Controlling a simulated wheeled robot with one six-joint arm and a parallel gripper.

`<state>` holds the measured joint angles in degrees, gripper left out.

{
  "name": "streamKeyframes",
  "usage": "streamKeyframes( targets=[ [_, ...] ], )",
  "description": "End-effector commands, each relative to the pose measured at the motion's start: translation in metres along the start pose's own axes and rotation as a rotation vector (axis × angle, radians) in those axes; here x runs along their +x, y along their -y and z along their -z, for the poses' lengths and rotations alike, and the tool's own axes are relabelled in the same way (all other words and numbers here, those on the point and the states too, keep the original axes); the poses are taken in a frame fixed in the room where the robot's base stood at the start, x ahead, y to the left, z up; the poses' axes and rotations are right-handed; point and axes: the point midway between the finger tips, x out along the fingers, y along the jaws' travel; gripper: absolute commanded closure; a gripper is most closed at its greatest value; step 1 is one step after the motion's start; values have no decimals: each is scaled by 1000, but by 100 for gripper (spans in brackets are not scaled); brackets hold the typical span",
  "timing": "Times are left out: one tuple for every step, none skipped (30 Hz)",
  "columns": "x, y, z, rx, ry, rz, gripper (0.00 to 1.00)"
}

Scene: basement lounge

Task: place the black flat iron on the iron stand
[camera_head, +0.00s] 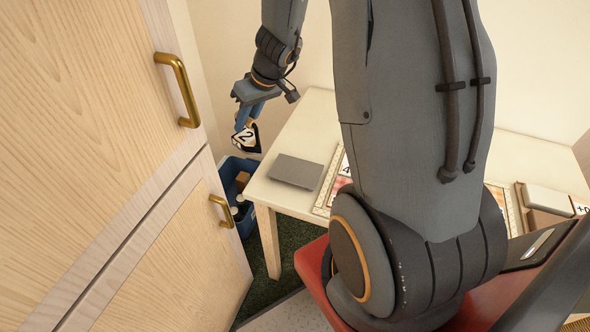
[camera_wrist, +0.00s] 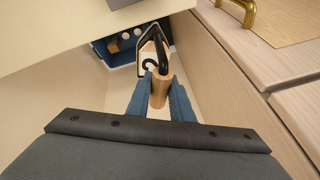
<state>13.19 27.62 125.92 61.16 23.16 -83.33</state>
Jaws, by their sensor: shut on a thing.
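My gripper (camera_head: 246,115) is shut on the wooden handle (camera_wrist: 160,92) of the flat iron. The iron (camera_head: 246,138) has a dark edge and a pale face with a "2" on it. It hangs in the air past the table's left end, above a blue crate. In the wrist view the iron (camera_wrist: 165,40) shows beyond the fingertips, pale face to the left, black bar to the right. A flat grey plate (camera_head: 296,171) lies on the table's left end; I cannot tell whether it is the iron stand. My arm hides part of the table.
The white table (camera_head: 313,132) stands right of the iron. The blue crate (camera_head: 247,222) sits low between table and wooden cabinet (camera_head: 90,130), with items inside. The cabinet's brass handles (camera_head: 180,90) stick out. Patterned cards or boards (camera_head: 338,180) lie beside the grey plate.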

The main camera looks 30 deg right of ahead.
Motion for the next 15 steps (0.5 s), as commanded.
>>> streamKeyframes(
  targets=[
    [-12,-9,-2,-35,1,10,100],
    [-20,-12,-6,-63,7,21,100],
    [-33,-18,-14,-104,16,37,100],
    [-42,-22,-21,-134,24,50,100],
    [-50,-25,-28,-163,31,62,100],
    [-60,-29,-38,-196,39,77,100],
    [-67,-32,-46,-220,45,86,100],
    [-74,-35,-53,-242,50,95,100],
    [-81,-37,-63,-265,56,107,100],
    [-86,-39,-69,-282,60,113,100],
    [-91,-41,-75,-295,63,119,100],
    [-96,-43,-81,-311,67,126,100],
    [-99,-44,-85,-320,68,129,100],
    [-102,-45,-88,-329,70,132,100],
    [-104,-46,-92,-336,73,136,100]
  ],
)
